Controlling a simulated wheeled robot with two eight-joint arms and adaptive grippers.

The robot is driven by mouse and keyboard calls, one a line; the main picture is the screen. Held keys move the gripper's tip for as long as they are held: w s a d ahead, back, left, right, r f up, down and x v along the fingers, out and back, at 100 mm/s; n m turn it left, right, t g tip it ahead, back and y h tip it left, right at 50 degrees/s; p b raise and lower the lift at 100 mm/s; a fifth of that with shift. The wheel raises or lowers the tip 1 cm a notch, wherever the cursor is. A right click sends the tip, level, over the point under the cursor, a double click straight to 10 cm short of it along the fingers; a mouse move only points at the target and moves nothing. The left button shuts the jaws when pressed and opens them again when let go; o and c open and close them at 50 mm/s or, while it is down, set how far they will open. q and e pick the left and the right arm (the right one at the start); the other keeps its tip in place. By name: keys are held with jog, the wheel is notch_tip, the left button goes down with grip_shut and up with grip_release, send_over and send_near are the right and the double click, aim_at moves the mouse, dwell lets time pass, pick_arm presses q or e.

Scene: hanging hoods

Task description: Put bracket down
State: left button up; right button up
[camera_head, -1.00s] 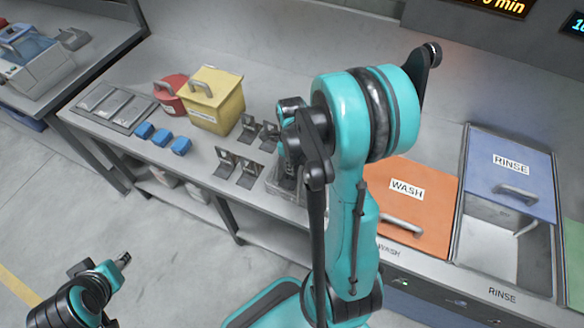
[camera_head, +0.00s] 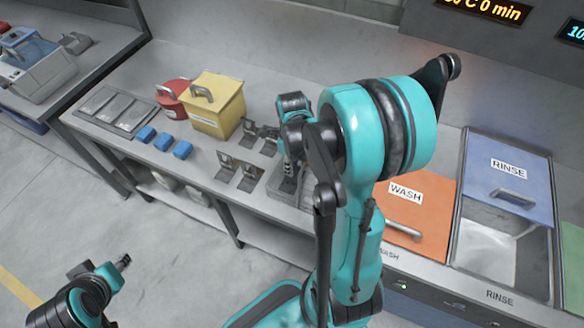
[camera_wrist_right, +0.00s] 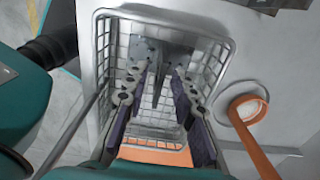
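My right gripper (camera_wrist_right: 163,75) points down into a wire basket (camera_wrist_right: 223,60). Its two dark-padded fingers stand apart, with a gap between them. A grey metal bracket (camera_wrist_right: 172,46) is inside the basket at the fingertips, and a narrow part of it shows between the fingers without clear contact. In the head view the basket (camera_head: 290,193) is partly hidden behind my right arm. Other brackets stand on the counter to its left, two in front (camera_head: 238,172) and more behind (camera_head: 262,136). My left gripper (camera_head: 123,262) is at lower left, away from the counter; its fingers are unclear.
A yellow box (camera_head: 215,108), a red round container (camera_head: 172,97) and blue blocks (camera_head: 163,140) stand on the counter's left. An orange WASH lid (camera_head: 425,195) and blue RINSE lid (camera_head: 510,175) are right. An orange handle (camera_wrist_right: 255,140) is close beside the basket.

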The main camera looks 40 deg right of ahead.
notch_tip(320, 180, up, 8)
jog(key=shift+f+p, duration=0.1)
jog(key=shift+p, duration=0.95)
jog(key=shift+a+r, duration=0.15)
jog(key=shift+r, duration=0.2)
jog(key=s+a+r+n+t, duration=0.2)
jog(key=a+n, duration=0.5)
jog(key=n, duration=0.8)
jog(key=s+a+r+n+t, duration=0.2)
jog(key=a+r+n+t, duration=0.3)
jog(key=n, duration=1)
jog(key=a, duration=0.3)
jog(key=shift+s+a+r+n, duration=0.2)
jog(key=shift+s+r+n, duration=0.1)
jog(key=shift+r, duration=0.1)
notch_tip(320, 180, down, 7)
jog(key=b, duration=0.7)
jog(key=shift+f, duration=0.15)
